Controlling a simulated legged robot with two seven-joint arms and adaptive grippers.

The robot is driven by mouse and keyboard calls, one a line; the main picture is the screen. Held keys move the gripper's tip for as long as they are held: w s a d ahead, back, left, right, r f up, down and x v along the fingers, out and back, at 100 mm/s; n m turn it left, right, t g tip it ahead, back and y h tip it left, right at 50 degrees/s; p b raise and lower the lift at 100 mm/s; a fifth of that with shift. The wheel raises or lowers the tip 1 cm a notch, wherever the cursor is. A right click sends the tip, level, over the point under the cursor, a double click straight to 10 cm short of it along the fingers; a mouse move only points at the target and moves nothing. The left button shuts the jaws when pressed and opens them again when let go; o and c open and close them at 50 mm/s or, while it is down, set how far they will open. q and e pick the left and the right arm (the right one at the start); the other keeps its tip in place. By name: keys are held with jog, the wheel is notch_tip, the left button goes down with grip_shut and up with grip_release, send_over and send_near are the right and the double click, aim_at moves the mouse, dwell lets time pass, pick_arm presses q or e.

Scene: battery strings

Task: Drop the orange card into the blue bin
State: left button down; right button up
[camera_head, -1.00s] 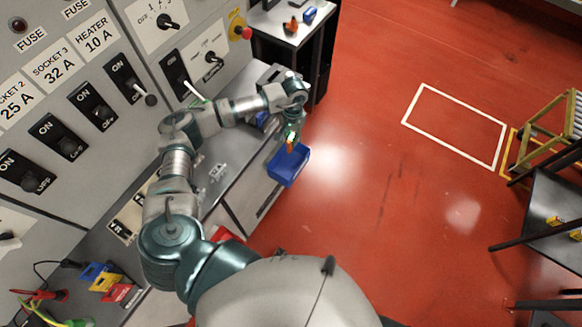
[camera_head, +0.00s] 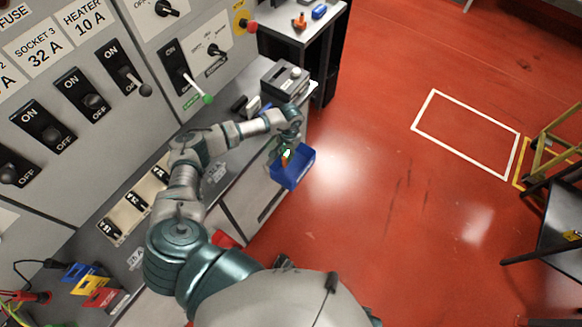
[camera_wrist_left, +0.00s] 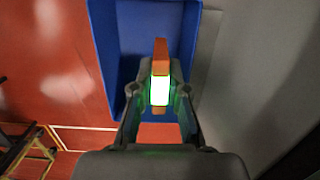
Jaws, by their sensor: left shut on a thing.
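The blue bin (camera_head: 297,172) hangs at the front edge of the grey bench in the head view. In the left wrist view the bin (camera_wrist_left: 104,40) lies beyond my fingers, with its open inside facing me. My left gripper (camera_head: 286,154) is over the bin. In the wrist view my left gripper (camera_wrist_left: 160,92) is shut on the orange card (camera_wrist_left: 160,52), seen edge-on with a bright green-white glow on it. The card overlaps the bin's inside in that view; its exact height above the bin floor cannot be told. My right gripper is out of view.
The bench (camera_head: 222,186) carries a dark grey box (camera_head: 284,80) near the bin. A panel of switches (camera_head: 75,90) stands behind the bench. Blue, yellow and red cards (camera_head: 97,292) sit at lower left. The red floor right of the bin is clear.

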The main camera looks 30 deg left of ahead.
pick_arm(q)
jog(key=shift+d+f, duration=0.1)
jog(key=shift+d, duration=0.1)
jog(key=shift+d, duration=0.1)
jog(key=c, duration=1.1)
grip_release()
jog(key=shift+r, duration=0.25)
notch_tip(320, 180, up, 11)
jog(key=w, duration=0.1)
jog(key=shift+w+r, duration=0.15)
jog(key=shift+w, duration=0.1)
